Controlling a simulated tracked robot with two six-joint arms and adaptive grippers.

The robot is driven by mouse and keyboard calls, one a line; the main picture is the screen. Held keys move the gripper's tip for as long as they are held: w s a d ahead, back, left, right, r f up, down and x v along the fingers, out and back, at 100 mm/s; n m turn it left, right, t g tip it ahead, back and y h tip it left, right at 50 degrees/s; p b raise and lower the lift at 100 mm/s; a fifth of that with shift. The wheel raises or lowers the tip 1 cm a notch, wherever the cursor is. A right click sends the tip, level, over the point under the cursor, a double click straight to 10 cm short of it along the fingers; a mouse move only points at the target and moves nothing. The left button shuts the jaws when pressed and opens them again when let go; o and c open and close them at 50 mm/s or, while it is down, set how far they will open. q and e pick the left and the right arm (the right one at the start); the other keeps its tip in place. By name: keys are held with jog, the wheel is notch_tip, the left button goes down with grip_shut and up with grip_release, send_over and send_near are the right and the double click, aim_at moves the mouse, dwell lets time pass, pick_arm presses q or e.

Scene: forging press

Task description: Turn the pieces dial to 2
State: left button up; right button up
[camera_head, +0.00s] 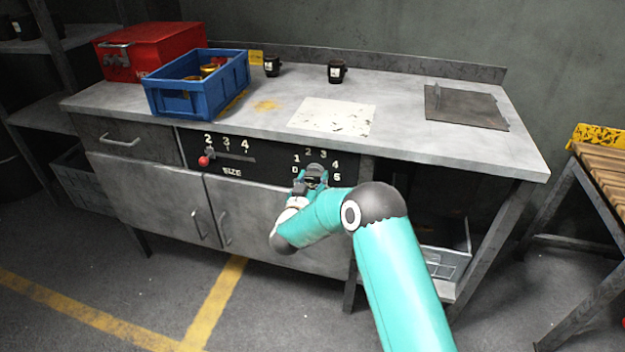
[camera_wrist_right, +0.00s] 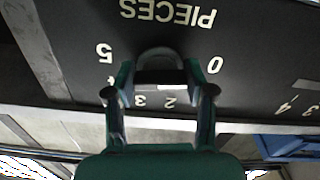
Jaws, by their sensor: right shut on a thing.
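The pieces dial (camera_wrist_right: 158,58) is a dark round knob on the black panel (camera_wrist_right: 255,55), seen upside down in the right wrist view with the word PIECES and printed numbers around it. My right gripper (camera_wrist_right: 160,90) is shut on the dial, one finger on each side. A small white mark shows between the fingers near the 2 and 3; I cannot tell exactly which number it points to. In the head view my right gripper (camera_head: 313,180) covers most of the dial at the panel's right part. My left gripper is not in view.
Left of the dial is the size slider with a red knob (camera_head: 204,161). On the bench (camera_head: 400,100) are a blue crate (camera_head: 195,98), a red toolbox (camera_head: 150,50), two black mugs (camera_head: 336,71) and a dark plate (camera_head: 465,106). Cabinet handles (camera_head: 223,228) stick out below the panel.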

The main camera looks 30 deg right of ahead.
jog(key=shift+w+f+m+b, duration=0.1)
jog(key=shift+f+m+b, duration=0.05)
jog(key=shift+m+b, duration=0.9)
jog(key=m+b, duration=1)
jog(key=b, duration=0.2)
jog(key=shift+a+f, duration=0.1)
jog(key=shift+m+b, duration=1.85)
jog(key=shift+b, duration=0.05)
jog(key=shift+r, duration=0.2)
jog(key=o, duration=1.2)
jog(key=shift+c, duration=0.2)
jog(key=shift+r, duration=0.1)
jog(key=v, duration=1.2)
